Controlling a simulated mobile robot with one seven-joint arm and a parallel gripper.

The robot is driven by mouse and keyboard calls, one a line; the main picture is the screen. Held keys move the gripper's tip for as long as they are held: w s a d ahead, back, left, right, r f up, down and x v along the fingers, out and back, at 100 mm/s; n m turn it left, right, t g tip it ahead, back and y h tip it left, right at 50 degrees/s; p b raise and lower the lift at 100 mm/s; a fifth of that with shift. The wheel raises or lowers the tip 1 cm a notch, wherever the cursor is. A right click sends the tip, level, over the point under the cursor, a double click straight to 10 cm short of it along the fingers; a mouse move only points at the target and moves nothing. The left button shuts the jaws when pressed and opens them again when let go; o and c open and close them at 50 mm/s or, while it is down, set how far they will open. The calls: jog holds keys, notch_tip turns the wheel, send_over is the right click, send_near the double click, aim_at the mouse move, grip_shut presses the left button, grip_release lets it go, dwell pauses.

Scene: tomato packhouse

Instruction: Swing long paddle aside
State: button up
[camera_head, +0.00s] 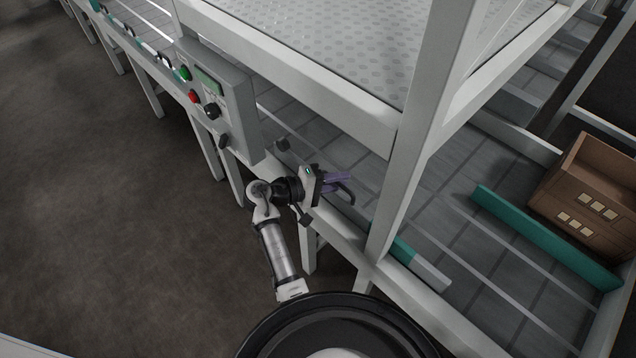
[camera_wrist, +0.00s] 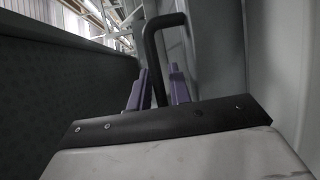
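The longer teal paddle (camera_head: 545,238) lies slantwise across the grey conveyor at the right, in front of a brown crate. A shorter teal and grey bar (camera_head: 408,254) shows nearer, partly hidden by a white post. My gripper (camera_head: 342,182) is over the near conveyor edge, left of that post and well away from the long paddle. Its purple fingers (camera_wrist: 160,88) stand apart. A black bent handle (camera_wrist: 150,45) rises between them in the wrist view and shows beside the fingers in the head view (camera_head: 348,194). I cannot tell whether they touch it.
A grey control box (camera_head: 222,100) with green and red buttons is left of my arm. The white post (camera_head: 415,150) and the frame above the belt stand close to my gripper. The brown crate (camera_head: 592,190) sits behind the long paddle. The floor at left is clear.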

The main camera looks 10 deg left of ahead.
jog(key=b+v, duration=0.1)
jog(key=v, duration=1.2)
jog(key=shift+b, duration=0.3)
jog(key=shift+s+a, duration=0.15)
